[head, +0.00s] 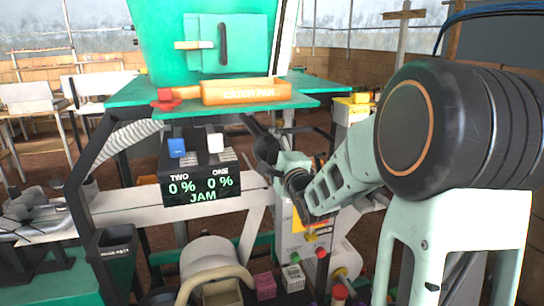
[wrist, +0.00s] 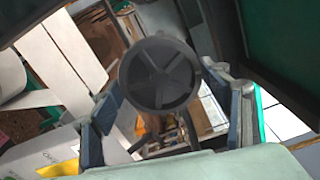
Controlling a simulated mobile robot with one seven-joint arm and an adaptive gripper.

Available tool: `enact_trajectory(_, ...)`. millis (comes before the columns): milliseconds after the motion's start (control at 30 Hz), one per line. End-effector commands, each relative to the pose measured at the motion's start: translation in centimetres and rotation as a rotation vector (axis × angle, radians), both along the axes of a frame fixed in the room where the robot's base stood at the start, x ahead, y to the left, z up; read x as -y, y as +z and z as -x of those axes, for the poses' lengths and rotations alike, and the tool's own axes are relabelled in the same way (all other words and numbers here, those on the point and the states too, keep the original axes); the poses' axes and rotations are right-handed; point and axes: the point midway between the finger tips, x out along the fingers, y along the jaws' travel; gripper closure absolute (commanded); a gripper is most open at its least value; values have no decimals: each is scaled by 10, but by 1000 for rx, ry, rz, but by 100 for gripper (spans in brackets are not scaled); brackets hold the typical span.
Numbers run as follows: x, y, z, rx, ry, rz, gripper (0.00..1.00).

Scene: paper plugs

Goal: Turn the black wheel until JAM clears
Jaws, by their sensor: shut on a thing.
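The black wheel (wrist: 160,73) faces the wrist camera, round and spoked, between the two fingers of my gripper (wrist: 162,80). The fingers are closed against its left and right rim. In the head view, the black wheel (head: 266,149) is a dark shape under the green table, partly hidden by my gripper (head: 280,160), which reaches it from the right. A blue switch (head: 177,148) and a white switch (head: 215,142) stand above the readout.
A wooden tray (head: 246,92) and a red part (head: 165,99) are on the green table (head: 135,94) above the wheel. A box with coloured buttons (head: 312,238) stands below my arm. A black bin (head: 117,258) stands at lower left. Frame bars surround the wheel.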

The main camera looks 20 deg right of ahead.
Motion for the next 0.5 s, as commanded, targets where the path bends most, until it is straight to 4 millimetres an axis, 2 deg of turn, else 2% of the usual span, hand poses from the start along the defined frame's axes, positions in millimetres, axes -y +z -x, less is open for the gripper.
enact_trajectory(500,0,-1,0,14,-1,343,55)
